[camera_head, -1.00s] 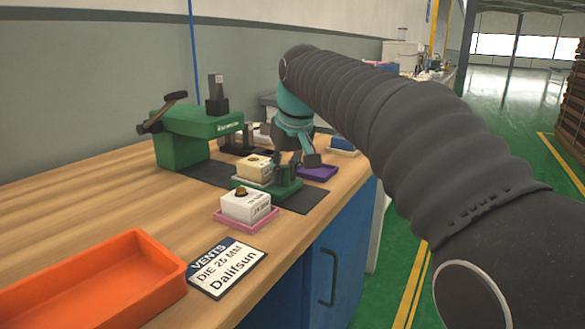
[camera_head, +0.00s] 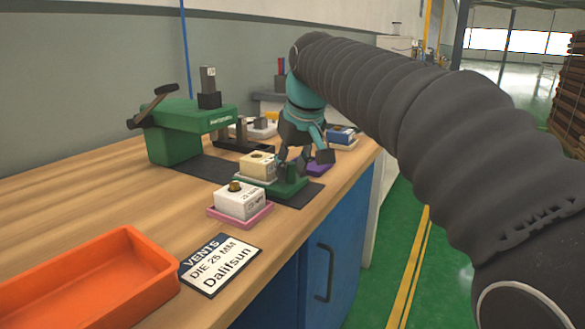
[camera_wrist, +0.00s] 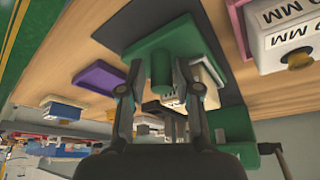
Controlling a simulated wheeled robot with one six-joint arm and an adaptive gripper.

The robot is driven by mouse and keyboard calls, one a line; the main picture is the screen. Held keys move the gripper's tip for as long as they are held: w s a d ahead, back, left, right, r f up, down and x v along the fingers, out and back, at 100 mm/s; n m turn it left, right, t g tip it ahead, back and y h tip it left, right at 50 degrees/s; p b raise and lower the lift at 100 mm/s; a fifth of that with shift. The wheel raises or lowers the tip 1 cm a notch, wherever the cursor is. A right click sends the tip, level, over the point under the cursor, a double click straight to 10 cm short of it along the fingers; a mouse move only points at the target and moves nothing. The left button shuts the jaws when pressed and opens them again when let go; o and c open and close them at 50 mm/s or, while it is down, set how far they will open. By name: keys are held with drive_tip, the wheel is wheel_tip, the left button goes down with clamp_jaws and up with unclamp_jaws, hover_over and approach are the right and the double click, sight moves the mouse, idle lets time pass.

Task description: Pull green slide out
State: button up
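The green slide (camera_head: 291,187) is a flat green base carrying a cream block (camera_head: 257,167) at its left. It lies on the dark mat (camera_head: 307,196) at the front of the green press (camera_head: 180,138). It also shows in the wrist view (camera_wrist: 160,40), with an upright green peg (camera_wrist: 160,72). My gripper (camera_head: 292,172) is over the right part of the slide. The finger contact is small and hard to make out.
A white block (camera_head: 239,201) sits on a pink tray (camera_head: 240,219) close in front of the slide. A purple tray (camera_head: 318,169) lies behind my gripper. An orange tray (camera_head: 150,250) and a label card (camera_head: 220,264) are nearer. The table's front edge is close to the slide.

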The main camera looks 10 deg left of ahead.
drive_tip(key=v, duration=1.1)
drive_tip(key=shift+r, duration=0.3)
drive_tip(key=shift+s+d, duration=0.15)
drive_tip(key=s+d+f+m+t+h, duration=0.1)
drive_tip(key=s+d+f+m, duration=0.2)
drive_tip(key=s+d+f, duration=0.8)
drive_tip(key=s+d+f+m, duration=0.1)
drive_tip(key=s+d+f, duration=0.2)
drive_tip(key=f, duration=0.2)
drive_tip(key=s+d+f+m+h, duration=0.1)
drive_tip(key=s+d+f, duration=0.2)
drive_tip(key=f, duration=0.3)
drive_tip(key=s+d+f+m+p, duration=0.1)
drive_tip(key=s+d+f, duration=0.2)
drive_tip(key=f, duration=0.3)
drive_tip(key=shift+s+f+t, duration=0.25)
drive_tip(key=shift+s+t, duration=0.15)
drive_tip(key=shift+s, duration=0.4)
